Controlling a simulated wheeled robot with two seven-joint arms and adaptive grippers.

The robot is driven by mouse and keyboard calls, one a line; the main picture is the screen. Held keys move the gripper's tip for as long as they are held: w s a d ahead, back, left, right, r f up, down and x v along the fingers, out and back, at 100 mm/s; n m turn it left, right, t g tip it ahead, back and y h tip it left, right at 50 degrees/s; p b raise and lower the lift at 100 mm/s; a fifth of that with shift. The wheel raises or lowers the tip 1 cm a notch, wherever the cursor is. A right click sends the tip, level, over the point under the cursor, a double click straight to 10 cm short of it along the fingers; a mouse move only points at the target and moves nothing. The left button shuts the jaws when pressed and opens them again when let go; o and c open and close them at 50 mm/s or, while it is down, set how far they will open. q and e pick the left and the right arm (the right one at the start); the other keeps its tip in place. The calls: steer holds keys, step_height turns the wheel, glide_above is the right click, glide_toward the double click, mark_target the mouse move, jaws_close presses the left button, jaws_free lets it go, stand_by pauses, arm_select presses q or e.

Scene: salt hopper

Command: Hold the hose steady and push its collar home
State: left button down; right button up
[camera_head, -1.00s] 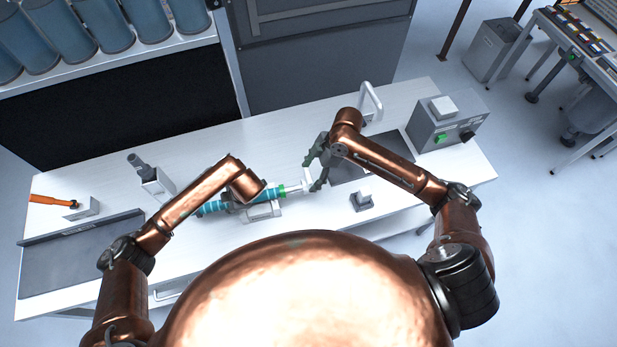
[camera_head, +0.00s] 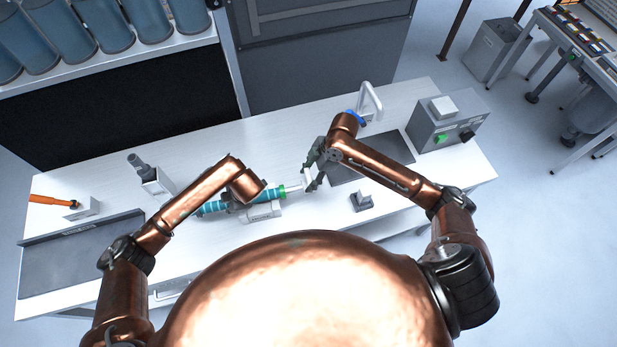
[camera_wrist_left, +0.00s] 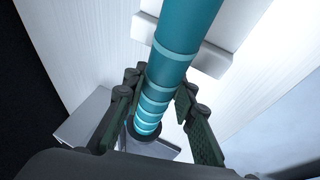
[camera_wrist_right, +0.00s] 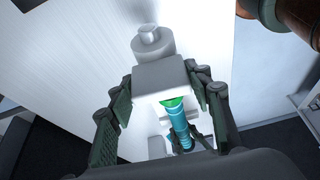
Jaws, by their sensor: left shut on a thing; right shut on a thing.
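The ribbed teal hose (camera_head: 212,208) lies across the bench in a grey cradle (camera_head: 262,212), with a green ring (camera_head: 282,190) near its right end. In the left wrist view the hose (camera_wrist_left: 168,68) runs between the fingers of my left gripper (camera_wrist_left: 160,88), which is shut on it. In the head view my left wrist hides those fingers. My right gripper (camera_head: 314,168) is shut on the pale block-shaped collar (camera_wrist_right: 160,77) at the hose's right end. The green ring also shows just beyond the collar in the right wrist view (camera_wrist_right: 173,103). Whether the collar is fully seated is unclear.
A dark plate (camera_head: 398,147) and a small grey block (camera_head: 361,200) lie right of my right gripper. An orange-handled tool (camera_head: 50,201) and a grey stand (camera_head: 152,180) are on the left.

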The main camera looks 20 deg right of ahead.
arm_select(q)
steer(key=shift+w, duration=0.1)
arm_select(e)
steer(key=shift+s+a+f, duration=0.1)
steer(key=shift+s, duration=0.05)
steer(key=c, duration=0.8)
steer(key=a, duration=0.6)
steer(key=shift+a, duration=0.2)
arm_select(q)
steer(key=shift+d, duration=0.15)
arm_select(e)
steer(key=shift+a+f, duration=0.1)
steer(key=o, duration=1.5)
steer(key=shift+a, duration=0.1)
steer(key=shift+o, duration=0.9)
steer(key=shift+w, duration=0.2)
steer(key=shift+d, duration=0.2)
